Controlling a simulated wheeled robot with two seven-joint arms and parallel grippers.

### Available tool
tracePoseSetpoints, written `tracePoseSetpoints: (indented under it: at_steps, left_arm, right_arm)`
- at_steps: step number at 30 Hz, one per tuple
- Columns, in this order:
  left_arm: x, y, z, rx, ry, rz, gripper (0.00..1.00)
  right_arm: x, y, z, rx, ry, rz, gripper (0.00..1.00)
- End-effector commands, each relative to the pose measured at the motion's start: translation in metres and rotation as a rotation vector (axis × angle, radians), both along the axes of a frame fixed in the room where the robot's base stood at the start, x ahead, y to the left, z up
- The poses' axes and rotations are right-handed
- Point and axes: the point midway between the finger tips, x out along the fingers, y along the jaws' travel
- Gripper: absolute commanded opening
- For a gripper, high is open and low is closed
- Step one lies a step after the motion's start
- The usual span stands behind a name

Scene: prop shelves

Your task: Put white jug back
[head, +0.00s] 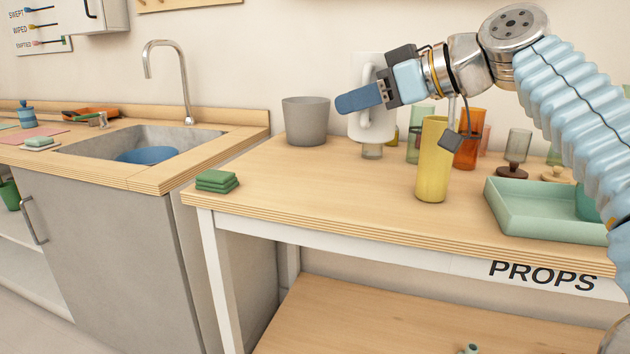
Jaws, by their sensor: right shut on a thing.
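The white jug (382,128) is upright in the head view, over the back part of the wooden props table (300,185). My right gripper (366,97) reaches in from the right and is shut on the jug, at its handle side. The gripper's blue finger covers part of the jug. My left gripper is not in view.
A grey bucket (306,122) stands left of the jug. A yellow cup (433,170), an orange glass (468,150) and a green glass (414,146) stand to the right. A mint tray (540,224) is at front right. The front middle is clear.

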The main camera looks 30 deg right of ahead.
Motion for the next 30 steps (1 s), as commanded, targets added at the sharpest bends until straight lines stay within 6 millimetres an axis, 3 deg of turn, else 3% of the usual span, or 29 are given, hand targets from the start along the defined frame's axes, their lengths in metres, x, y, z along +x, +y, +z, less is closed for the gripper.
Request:
tracePoseSetpoints:
  at_steps: [11,12,26,30]
  left_arm:
    - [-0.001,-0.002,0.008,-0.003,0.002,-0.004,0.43]
    - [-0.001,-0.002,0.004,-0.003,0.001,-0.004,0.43]
    - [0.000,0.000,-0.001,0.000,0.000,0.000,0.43]
    - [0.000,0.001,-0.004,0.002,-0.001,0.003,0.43]
  right_arm:
    - [0.091,-0.004,-0.040,0.001,0.004,0.002,0.00]
    - [0.097,-0.005,-0.051,0.001,0.003,0.000,0.00]
    - [0.140,-0.006,-0.105,0.001,0.003,0.000,0.00]
    - [0.137,-0.006,-0.125,0.000,0.000,-0.001,0.00]
